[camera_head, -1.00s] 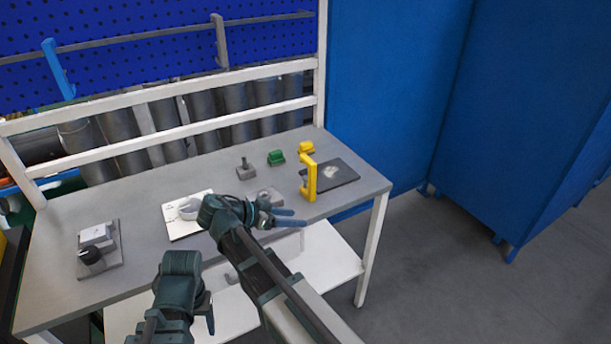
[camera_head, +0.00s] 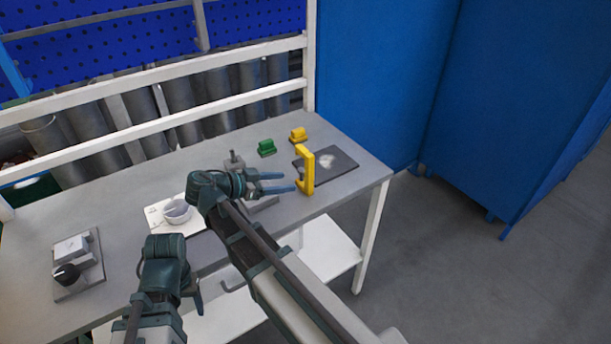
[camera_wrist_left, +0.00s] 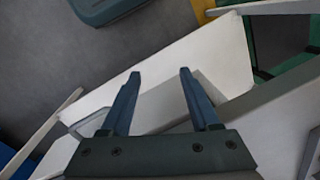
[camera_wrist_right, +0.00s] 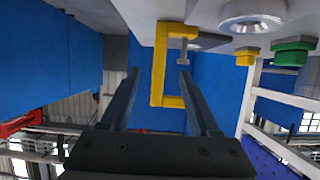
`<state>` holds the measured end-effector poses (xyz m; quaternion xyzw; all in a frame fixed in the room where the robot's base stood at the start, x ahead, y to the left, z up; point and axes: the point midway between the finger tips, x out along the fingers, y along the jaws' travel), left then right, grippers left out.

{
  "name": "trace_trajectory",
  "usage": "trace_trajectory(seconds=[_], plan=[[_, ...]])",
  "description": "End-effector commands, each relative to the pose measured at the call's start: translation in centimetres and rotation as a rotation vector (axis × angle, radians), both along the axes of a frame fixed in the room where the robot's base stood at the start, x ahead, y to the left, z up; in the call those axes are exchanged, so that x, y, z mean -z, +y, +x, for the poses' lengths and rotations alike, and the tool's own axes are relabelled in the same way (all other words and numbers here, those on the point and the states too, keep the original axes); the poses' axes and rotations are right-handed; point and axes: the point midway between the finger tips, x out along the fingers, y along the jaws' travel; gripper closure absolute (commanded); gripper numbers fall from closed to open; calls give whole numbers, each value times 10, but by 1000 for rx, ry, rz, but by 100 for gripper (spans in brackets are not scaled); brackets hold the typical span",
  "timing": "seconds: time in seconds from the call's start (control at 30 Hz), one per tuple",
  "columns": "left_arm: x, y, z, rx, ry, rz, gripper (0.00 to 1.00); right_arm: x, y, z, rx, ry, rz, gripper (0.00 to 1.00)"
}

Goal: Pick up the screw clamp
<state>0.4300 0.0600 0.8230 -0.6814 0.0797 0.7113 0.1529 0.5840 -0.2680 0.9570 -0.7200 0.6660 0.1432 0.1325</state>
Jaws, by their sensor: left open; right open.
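The screw clamp (camera_head: 304,172) is yellow and C-shaped. It stands upright at the front edge of the table, by a dark plate. My right gripper (camera_head: 285,182) is open, its fingers pointing at the clamp from the left and their tips close to it. In the right wrist view the clamp (camera_wrist_right: 158,68) appears between and beyond the open fingers (camera_wrist_right: 157,78), with its small grey screw on the right side. Whether the fingers touch it cannot be told. My left gripper (camera_head: 194,290) is open and empty, low in front of the table; its fingers show in the left wrist view (camera_wrist_left: 160,75).
The dark plate (camera_head: 338,168) lies beside the clamp. A lower shelf (camera_head: 325,250) lies beneath the tabletop. Blue panels stand right.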

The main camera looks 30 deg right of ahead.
Motion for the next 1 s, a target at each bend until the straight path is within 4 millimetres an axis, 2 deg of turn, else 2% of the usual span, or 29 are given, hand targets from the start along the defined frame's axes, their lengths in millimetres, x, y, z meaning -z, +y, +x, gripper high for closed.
trace_trajectory(seconds=[0.03,0.2,0.33,0.67,1.0], plan=[[8,0,0,0,0,0,38,8,-10,0,4,0,0,38],[17,0,0,0,0,0,38,17,-34,2,2,1,0,38],[19,0,0,0,0,0,38,19,-44,3,1,0,0,38],[22,0,0,0,0,0,38,22,-51,4,0,0,0,38],[39,0,0,1,0,0,38,39,-92,7,1,-1,0,38]])
